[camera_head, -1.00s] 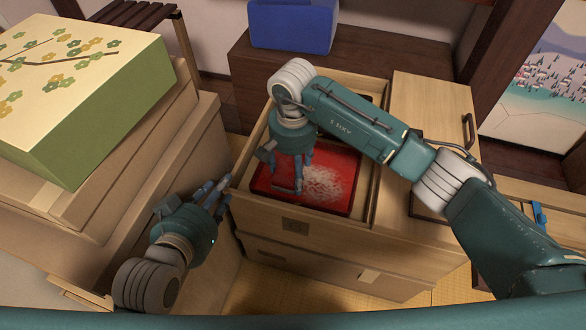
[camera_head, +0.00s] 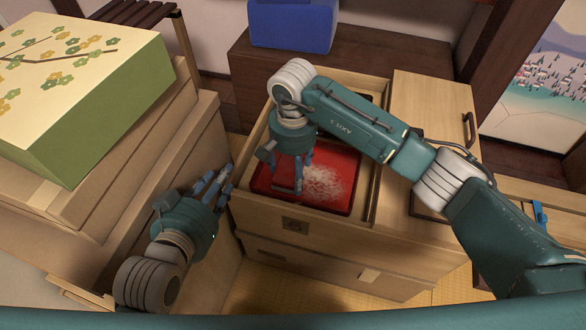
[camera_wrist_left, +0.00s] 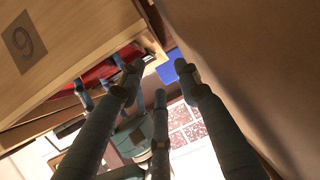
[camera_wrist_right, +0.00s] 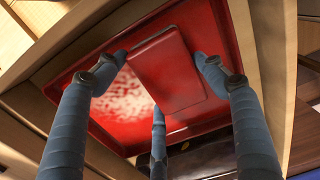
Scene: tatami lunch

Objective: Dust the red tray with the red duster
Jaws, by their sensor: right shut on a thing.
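The red tray (camera_head: 338,164) lies in the open wooden drawer, with a patch of white dust (camera_head: 325,184) on it. My right gripper (camera_head: 293,187) is over the left part of the tray, beside the dust. In the right wrist view, my right gripper (camera_wrist_right: 165,70) is shut on the red duster (camera_wrist_right: 172,68), a flat red block against the tray surface. In the head view the duster is hard to tell from the tray. My left gripper (camera_head: 222,184) is open and empty, outside the drawer's left front corner; its parted fingers show in the left wrist view (camera_wrist_left: 158,75).
Drawer walls (camera_head: 290,211) enclose the tray. Cardboard boxes (camera_head: 180,150) with a green floral box (camera_head: 110,95) on top stand at left, close to my left gripper. A blue bin (camera_head: 292,25) is at the back. The wooden top (camera_head: 435,95) right of the drawer is mostly clear.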

